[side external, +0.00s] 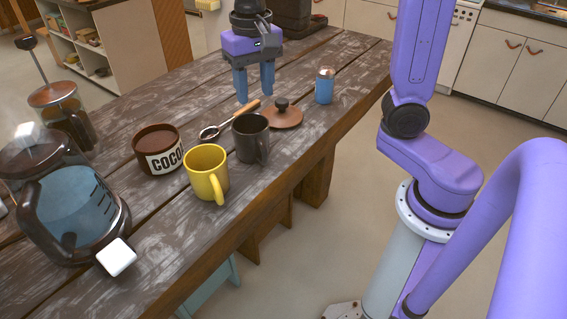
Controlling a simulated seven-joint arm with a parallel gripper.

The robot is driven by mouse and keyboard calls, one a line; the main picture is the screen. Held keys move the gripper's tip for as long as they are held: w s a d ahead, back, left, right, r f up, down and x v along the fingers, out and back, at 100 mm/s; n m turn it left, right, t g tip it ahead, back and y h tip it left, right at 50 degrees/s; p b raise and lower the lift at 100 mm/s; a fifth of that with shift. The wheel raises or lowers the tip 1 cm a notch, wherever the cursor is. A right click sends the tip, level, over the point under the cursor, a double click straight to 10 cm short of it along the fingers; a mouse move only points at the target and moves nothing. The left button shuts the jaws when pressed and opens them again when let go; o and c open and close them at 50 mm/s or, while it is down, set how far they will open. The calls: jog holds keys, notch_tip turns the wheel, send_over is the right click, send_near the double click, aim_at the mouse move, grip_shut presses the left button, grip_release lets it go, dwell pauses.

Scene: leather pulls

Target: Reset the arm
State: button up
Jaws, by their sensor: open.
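My gripper (255,84) points down over the far part of the wooden table (180,105). Its two blue fingers are apart with nothing visible between them. A wooden-handled spoon (230,119) lies below and in front of the fingers. A round brown lid (283,117) with a knob lies to the right of the spoon. Whether the fingertips touch the table cannot be told from this view.
A dark mug (251,139), a yellow mug (206,173) and an open cocoa tin (158,149) stand nearer the camera. A blue shaker (325,86) stands right of my gripper. A glass kettle (66,200) and a French press (66,115) stand at left.

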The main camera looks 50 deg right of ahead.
jog(key=s+d+f+n, duration=0.2)
jog(key=s+f+n, duration=0.2)
jog(key=s+n, duration=0.4)
jog(key=s+d+f+n, duration=0.2)
jog(key=s+f+n, duration=0.2)
jog(key=s+n, duration=0.4)
jog(key=s, duration=0.5)
jog(key=shift+d+f+n, duration=0.25)
jog(key=shift+d+n, duration=0.05)
jog(key=shift+d, duration=0.05)
jog(key=shift+o, duration=0.3)
jog(key=shift+o, duration=1.4)
